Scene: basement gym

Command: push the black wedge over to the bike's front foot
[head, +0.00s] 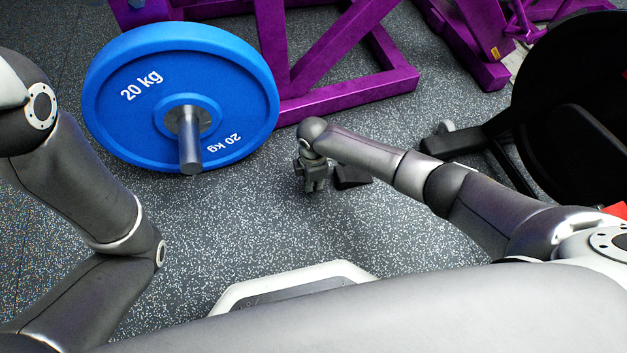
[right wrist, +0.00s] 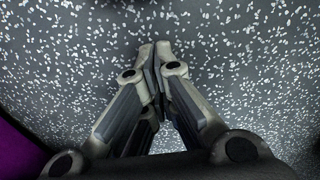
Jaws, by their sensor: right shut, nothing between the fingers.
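The black wedge (head: 352,177) lies on the speckled floor in the head view, just right of my right gripper (head: 314,186). The gripper points down beside the wedge, close to the floor. Whether they touch is not clear. In the right wrist view the fingers (right wrist: 154,52) are shut together with only floor behind them, and the wedge does not show there. The bike's front foot (head: 455,141) is a dark bar to the right of the wedge, with clear floor between them, partly behind my right arm. My left gripper is not in view.
A blue 20 kg plate (head: 130,115) stands at the left, with a metal bar end (head: 190,150) sticking out. A purple rack (head: 345,97) runs behind. The bike's large black round part (head: 580,95) is at the right. The floor in front is mostly free.

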